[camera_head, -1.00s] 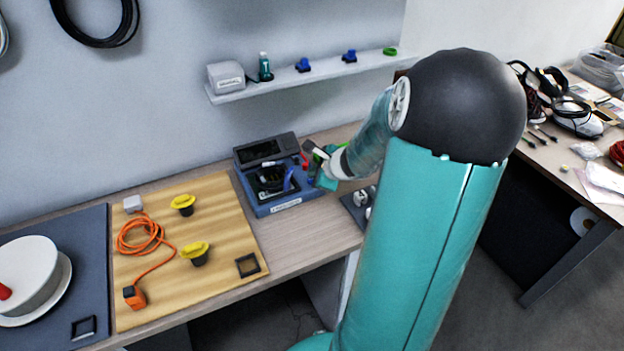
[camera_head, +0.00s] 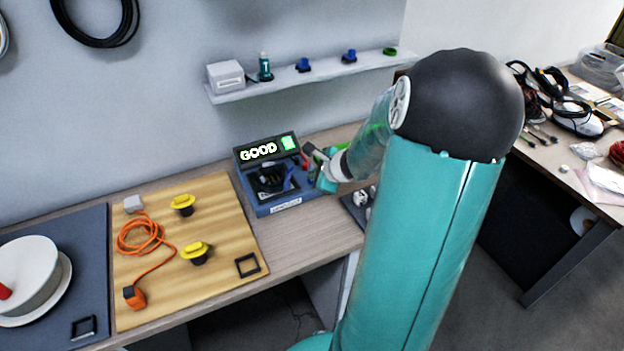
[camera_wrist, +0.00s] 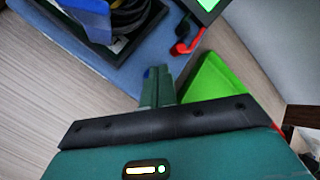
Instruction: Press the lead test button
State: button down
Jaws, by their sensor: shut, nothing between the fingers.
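The blue lead tester (camera_head: 284,205) stands at the back of the bench. A dark coiled lead lies in the tester's tray (camera_head: 268,186). My gripper (camera_head: 312,181) is at the tester's right side. In the wrist view my gripper (camera_wrist: 158,80) has its fingers together with nothing between them, and their tips are at the edge of the tester's blue body (camera_wrist: 150,52). A small blue piece shows at the fingertips, possibly the button; the fingers partly hide it, and I cannot tell contact.
A wooden board (camera_head: 222,215) left of the tester holds an orange cord (camera_head: 140,232) and two yellow-topped parts (camera_head: 195,250). A dark tray (camera_head: 352,201) with light pieces is right of the tester. A wall shelf (camera_head: 290,78) hangs above.

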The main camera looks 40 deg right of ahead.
dwell(0.5)
jog(key=shift+r, duration=0.75)
jog(key=shift+r, duration=2.5)
jog(key=shift+s, duration=0.1)
